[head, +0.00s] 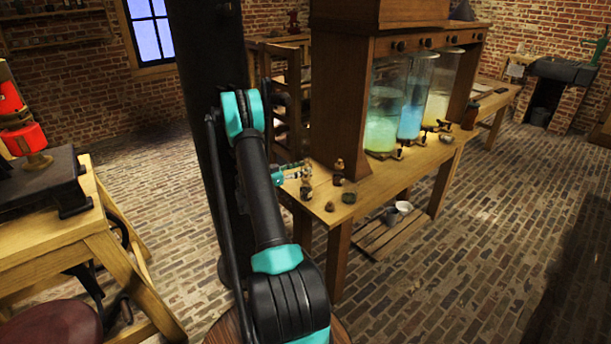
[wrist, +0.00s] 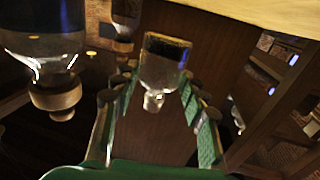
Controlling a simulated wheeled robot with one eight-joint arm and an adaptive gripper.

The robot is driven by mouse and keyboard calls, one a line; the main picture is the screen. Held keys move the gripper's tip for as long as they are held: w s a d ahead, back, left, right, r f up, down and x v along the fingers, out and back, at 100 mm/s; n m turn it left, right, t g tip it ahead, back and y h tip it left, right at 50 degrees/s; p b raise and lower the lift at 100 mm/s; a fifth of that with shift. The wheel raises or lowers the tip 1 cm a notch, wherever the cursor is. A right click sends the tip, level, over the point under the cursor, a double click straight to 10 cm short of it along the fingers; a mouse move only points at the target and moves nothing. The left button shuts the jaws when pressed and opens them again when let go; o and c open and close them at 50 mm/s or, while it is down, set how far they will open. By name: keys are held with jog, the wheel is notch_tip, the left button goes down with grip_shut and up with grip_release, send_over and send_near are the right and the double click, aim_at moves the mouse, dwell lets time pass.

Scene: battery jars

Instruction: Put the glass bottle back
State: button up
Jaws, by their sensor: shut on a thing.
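A small clear glass bottle (wrist: 162,70) with a dark band at its base stands neck-down in the wrist view, which appears upside down. My gripper (wrist: 158,92) is shut on it, with a green-padded finger on each side. In the head view my gripper (head: 292,171) is small, at the left end of the wooden bench (head: 385,182), beside several small bottles. I cannot clearly tell the held bottle from these there, nor whether it touches the bench top.
A larger corked glass bottle (wrist: 48,50) is close on the left in the wrist view, with another bottle (wrist: 125,18) behind. A stoppered bottle (head: 338,174) and a dark round tin (head: 349,198) stand near the tall wooden cabinet (head: 340,90). Glass battery jars (head: 384,115) stand to the right.

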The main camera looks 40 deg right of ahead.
jog(key=shift+s+d+f, duration=0.1)
jog(key=shift+s+d, duration=0.05)
jog(key=shift+d, duration=0.9)
jog(key=shift+a+f, duration=0.15)
jog(key=shift+f, duration=1.5)
jog(key=shift+f, duration=0.1)
jog(key=o, duration=1.2)
jog(key=a, duration=0.4)
jog(key=w+a, duration=0.1)
jog(key=a, duration=0.7)
jog(key=shift+w, duration=0.2)
